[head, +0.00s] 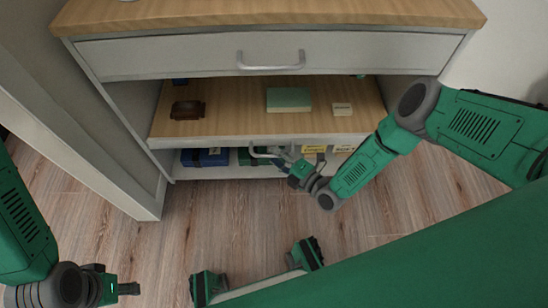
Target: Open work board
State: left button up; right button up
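The work board (230,122) is a light wood surface with a pale front edge, below the closed top drawer of the cabinet. A grey bar handle (262,143) is on its front. How far the board stands out of the cabinet is hard to judge. My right gripper (281,156) is at the right part of this handle, its fingers overlapping it in the picture. They are small, so I cannot tell whether they are closed around the bar. My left gripper (132,289) is low at the left, above the floor and away from the cabinet; its finger gap is unclear.
On the board are a brown object (187,110), a green book (289,99) and a small white box (342,109). A lower shelf holds a blue box (205,157) and yellow-labelled items (314,149). A drawer handle (270,66) is above. A white panel (85,150) stands left.

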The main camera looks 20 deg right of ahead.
jog(key=shift+w+a, duration=0.3)
jog(key=shift+w, duration=0.15)
grip_shut()
jog(key=shift+s, duration=0.1)
